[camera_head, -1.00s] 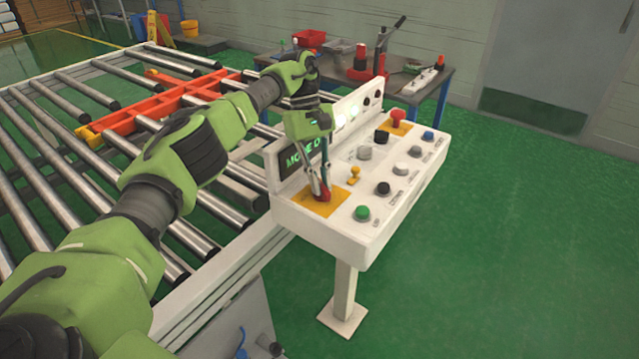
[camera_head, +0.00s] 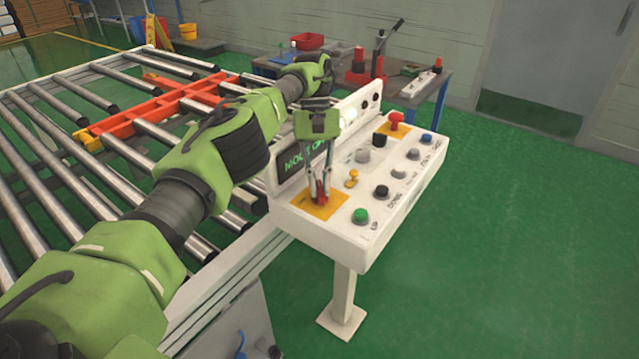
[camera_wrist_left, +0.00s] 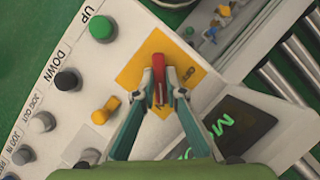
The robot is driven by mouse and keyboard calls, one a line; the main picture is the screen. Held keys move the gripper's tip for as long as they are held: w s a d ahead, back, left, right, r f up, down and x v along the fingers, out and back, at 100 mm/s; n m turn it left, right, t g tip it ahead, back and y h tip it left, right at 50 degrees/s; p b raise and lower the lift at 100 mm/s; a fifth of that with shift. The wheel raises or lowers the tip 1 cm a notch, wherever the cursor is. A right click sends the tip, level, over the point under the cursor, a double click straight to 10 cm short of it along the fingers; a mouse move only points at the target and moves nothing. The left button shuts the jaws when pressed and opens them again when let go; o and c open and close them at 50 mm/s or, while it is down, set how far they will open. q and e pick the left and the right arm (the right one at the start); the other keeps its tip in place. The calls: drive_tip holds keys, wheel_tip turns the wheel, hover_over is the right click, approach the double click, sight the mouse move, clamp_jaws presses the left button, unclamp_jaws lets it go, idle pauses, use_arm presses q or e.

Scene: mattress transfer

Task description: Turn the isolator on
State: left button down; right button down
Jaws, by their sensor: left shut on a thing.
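The isolator is a red handle (camera_head: 320,190) on a yellow square plate (camera_head: 306,202) at the near left corner of the white control panel. In the left wrist view the red handle (camera_wrist_left: 158,72) stands between the fingertips on the yellow plate (camera_wrist_left: 135,72). My left gripper (camera_head: 319,197) points down from above and is shut on the red handle, with a finger on each side of it. The fingers partly hide the handle and the plate's lettering. The panel's screen (camera_head: 300,162) shows green text, partly covered by the gripper. My right gripper is not in view.
The panel (camera_head: 345,250) also carries a green button (camera_head: 361,216), a yellow switch (camera_head: 352,177), black and grey knobs, and a red knob (camera_head: 396,118) at the far end. A roller conveyor (camera_head: 75,175) lies left. Green floor on the right is clear.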

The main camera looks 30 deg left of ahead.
use_arm(q)
drive_tip(key=shift+r, duration=0.1)
drive_tip(key=c, duration=2.1)
unclamp_jaws()
